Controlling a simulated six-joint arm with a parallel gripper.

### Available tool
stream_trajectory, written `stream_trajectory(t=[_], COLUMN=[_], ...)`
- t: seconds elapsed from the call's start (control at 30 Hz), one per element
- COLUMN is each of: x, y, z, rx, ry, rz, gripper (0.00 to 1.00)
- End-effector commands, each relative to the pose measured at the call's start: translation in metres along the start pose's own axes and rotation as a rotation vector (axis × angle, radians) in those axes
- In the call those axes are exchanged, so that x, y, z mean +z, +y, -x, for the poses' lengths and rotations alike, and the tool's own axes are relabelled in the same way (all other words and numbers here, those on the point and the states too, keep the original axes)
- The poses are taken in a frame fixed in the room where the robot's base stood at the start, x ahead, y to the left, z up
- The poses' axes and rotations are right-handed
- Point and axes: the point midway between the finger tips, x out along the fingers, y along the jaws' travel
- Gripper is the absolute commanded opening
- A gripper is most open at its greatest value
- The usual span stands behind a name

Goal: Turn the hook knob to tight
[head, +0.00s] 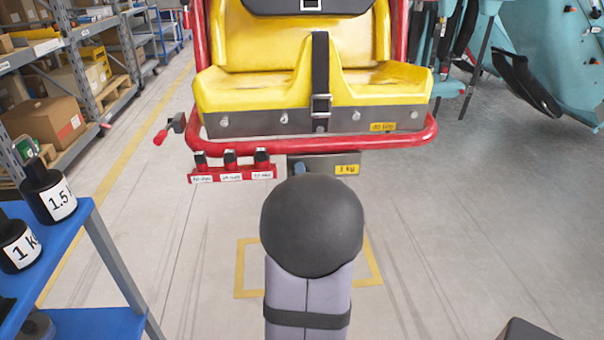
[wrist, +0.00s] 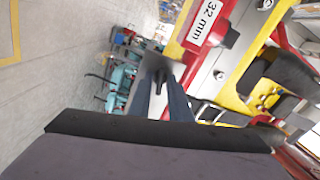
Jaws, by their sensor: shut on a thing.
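The hook knob (wrist: 160,76) is a small dark piece in front of a grey metal plate (wrist: 138,90) in the wrist view. My gripper (wrist: 161,88) is shut on it, with one blue finger on each side. In the head view the plate (head: 322,163), with a yellow "1 kg" label, hangs under the red front bar of the yellow seat. A bit of a blue finger shows at the plate there. My own arm hides the knob and most of the gripper in that view. I cannot read how far the knob is turned.
A red rack (head: 232,175) with several labelled black-topped tools sits just left of the plate. The yellow seat (head: 310,85) is above. A blue stand (head: 70,240) with black weights is at the lower left. The floor below the plate is clear.

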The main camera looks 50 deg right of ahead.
Motion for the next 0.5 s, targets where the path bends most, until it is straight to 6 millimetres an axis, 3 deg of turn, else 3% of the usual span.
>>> stream_trajectory(t=[0.5], x=[0.0005], y=[0.0016], z=[0.0005], rx=[0.005], ry=[0.000], rz=[-0.252], gripper=[0.00])
